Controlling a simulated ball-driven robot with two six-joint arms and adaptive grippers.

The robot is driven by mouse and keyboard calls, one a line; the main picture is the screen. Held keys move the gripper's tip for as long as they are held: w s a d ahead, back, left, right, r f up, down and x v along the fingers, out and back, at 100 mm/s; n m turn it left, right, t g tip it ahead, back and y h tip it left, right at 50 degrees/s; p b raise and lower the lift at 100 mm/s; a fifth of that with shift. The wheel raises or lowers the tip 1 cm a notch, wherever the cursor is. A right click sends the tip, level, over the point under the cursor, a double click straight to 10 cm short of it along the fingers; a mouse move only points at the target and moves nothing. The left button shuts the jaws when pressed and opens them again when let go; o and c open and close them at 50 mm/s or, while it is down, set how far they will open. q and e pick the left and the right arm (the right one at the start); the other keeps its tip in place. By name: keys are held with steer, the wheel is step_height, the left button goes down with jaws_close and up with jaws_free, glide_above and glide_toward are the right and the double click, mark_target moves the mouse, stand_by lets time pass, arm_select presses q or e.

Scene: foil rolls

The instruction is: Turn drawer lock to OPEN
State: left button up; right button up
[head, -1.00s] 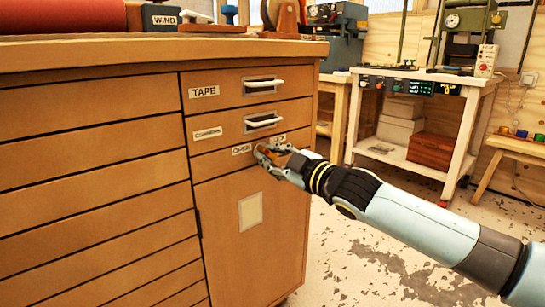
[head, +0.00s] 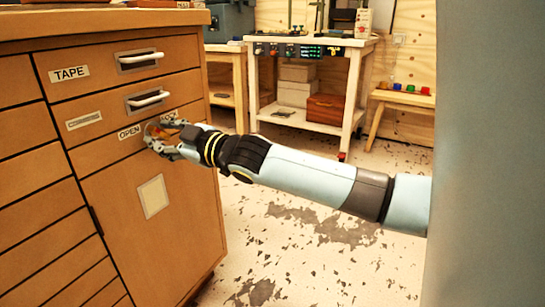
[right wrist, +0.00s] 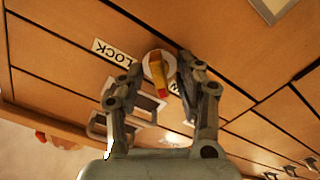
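The drawer lock is an orange-yellow knob with a red end on a round pale plate. It shows in the right wrist view (right wrist: 158,72) and, partly covered, in the head view (head: 155,131). An OPEN label (head: 130,131) is left of it in the head view; the LOCK label (right wrist: 113,52) reads upside down in the wrist view. My right gripper (head: 157,143) is at the lock, with its fingers in the wrist view (right wrist: 160,68) on either side of the knob. A gap shows on the left finger's side; contact on the right is unclear. My left gripper is out of view.
The wooden cabinet (head: 160,245) fills the left, with two pale drawer handles (head: 147,98) above the lock and a TAPE label (head: 69,73). A white workbench (head: 355,85) and a low bench (head: 400,98) stand behind. The floor right of the cabinet is clear.

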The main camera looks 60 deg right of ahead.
steer(key=s+m+p, duration=1)
steer(key=s+m, duration=0.1)
steer(key=m, duration=0.5)
arm_select(q)
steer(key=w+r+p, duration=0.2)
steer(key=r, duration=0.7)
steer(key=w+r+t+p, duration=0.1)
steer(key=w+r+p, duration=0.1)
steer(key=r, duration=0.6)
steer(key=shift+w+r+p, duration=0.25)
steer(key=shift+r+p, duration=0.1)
steer(key=shift+p, duration=0.2)
arm_select(e)
steer(key=s+d+f+n+g+h, duration=0.1)
steer(key=s+f+g, duration=0.3)
steer(key=s+f, duration=0.5)
steer(key=s+d+f+n+g+h, duration=0.1)
steer(key=s+f+g, duration=0.4)
steer(key=s+f, duration=0.5)
step_height(320, 180, down, 7)
steer(key=shift+d+f+n+g+h, duration=0.1)
steer(key=shift+d+n+g+h, duration=0.2)
steer(key=shift+n, duration=0.6)
